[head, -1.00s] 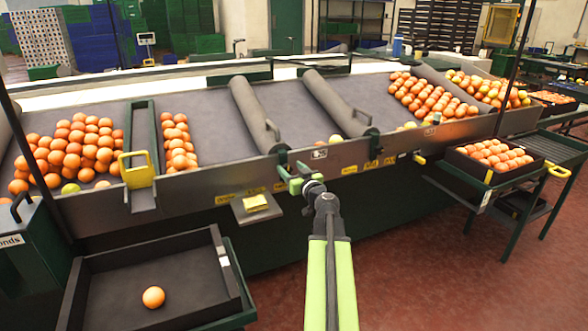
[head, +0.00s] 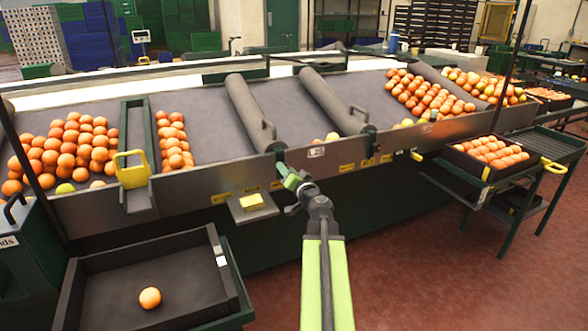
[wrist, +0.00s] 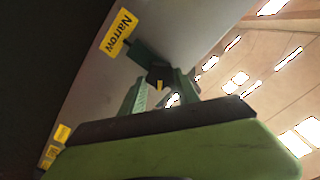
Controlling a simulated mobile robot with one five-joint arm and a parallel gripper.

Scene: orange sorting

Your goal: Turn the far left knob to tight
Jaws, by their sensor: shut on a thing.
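In the wrist view the knob (wrist: 160,73) is a small dark block with a yellow mark, on the grey front panel of the sorting table. My gripper (wrist: 160,92) is shut on it, with one green finger on each side. In the head view my gripper (head: 290,181) is at the panel, tilted, and hides the knob. A yellow label reading "Narrow" (wrist: 118,32) is at the upper left of the knob in the wrist view. I cannot read a "tight" label or tell the knob's exact setting.
The sorting table's front panel (head: 190,203) carries several yellow labels. A small grey shelf with a yellow pad (head: 251,201) juts out left of my gripper. A dark tray (head: 75,290) with one orange (head: 150,298) stands front left. A crate of oranges (head: 491,152) is at right.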

